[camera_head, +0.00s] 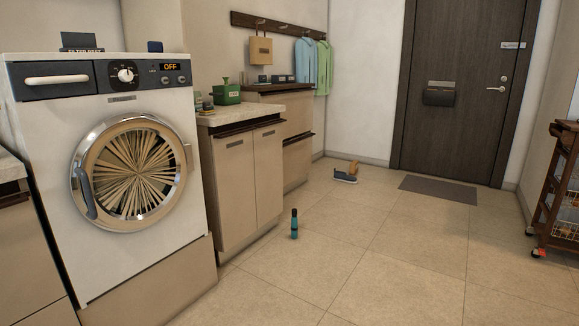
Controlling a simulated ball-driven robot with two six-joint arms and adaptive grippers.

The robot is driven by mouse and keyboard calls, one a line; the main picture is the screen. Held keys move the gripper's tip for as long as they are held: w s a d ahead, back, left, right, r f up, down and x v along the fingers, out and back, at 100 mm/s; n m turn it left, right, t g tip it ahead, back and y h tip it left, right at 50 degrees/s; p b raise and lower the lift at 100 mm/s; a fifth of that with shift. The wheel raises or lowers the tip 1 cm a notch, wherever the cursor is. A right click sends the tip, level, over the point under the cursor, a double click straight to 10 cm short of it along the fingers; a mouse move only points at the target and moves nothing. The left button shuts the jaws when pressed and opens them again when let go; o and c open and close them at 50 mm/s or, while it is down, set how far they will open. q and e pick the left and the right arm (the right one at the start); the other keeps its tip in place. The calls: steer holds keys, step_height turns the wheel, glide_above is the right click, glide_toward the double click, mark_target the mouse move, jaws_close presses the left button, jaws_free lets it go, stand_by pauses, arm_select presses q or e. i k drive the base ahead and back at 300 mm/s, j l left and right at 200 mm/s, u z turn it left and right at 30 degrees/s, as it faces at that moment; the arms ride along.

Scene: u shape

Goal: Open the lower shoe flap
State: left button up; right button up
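A beige cabinet with a dark top (285,88) stands against the back-left wall under the coat hooks. Its front shows two stacked panels, which look like shoe flaps. The upper panel (294,118) and the lower panel (297,163) both look shut, with a dark handle strip (299,137) along the top of the lower one. The left side of this cabinet is hidden behind the nearer cabinet. Neither of my grippers shows in this view.
A washing machine (150,262) and a two-door cabinet (236,178) line the left. A teal bottle (294,225) stands on the floor, and shoes (346,176) lie near the lower panel. A wheeled cart (562,160) is at right. The middle floor is clear.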

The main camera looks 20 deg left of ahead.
mark_target(297, 153)
steer(key=i+u, duration=0.15)
steer(key=i, duration=3.4)
steer(key=i+l+u, duration=0.2)
steer(key=i+u, duration=0.25)
steer(key=i, duration=0.15)
steer(key=i+l+u, duration=0.95)
steer(key=i+l, duration=0.1)
steer(key=i, duration=0.1)
